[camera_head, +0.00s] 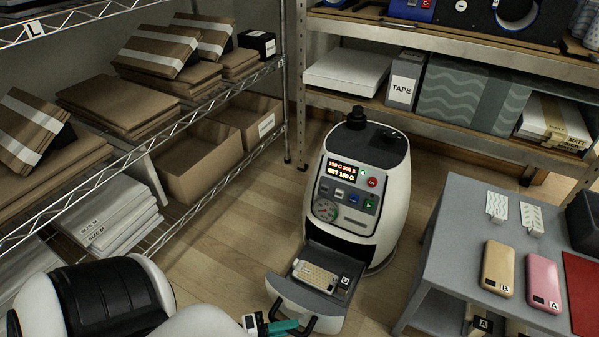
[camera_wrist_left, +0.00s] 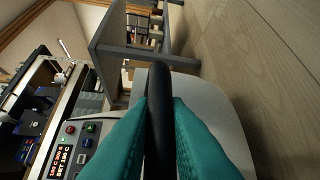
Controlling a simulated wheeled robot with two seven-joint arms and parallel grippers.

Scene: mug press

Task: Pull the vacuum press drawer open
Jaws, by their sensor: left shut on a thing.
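The vacuum press (camera_head: 352,190) is a white rounded machine with a dark top and a lit display, standing on the floor. Its drawer (camera_head: 290,290) is out at the front, open at the top, holding a cream item (camera_head: 316,275) with a patterned face and a small tag marked D. My left gripper (camera_head: 288,327) is at the black drawer handle (camera_head: 312,323), at the bottom of the head view. In the left wrist view its teal fingers (camera_wrist_left: 160,110) are shut on the dark handle bar (camera_wrist_left: 159,85), one on each side. My right gripper is in neither view.
A grey table (camera_head: 460,225) with a gold case (camera_head: 497,268) and a pink case (camera_head: 543,282) stands to the right. Wire shelving (camera_head: 205,120) with cardboard boxes is at the left. A shelf (camera_head: 440,125) stands behind the press. Wooden floor is clear left of the press.

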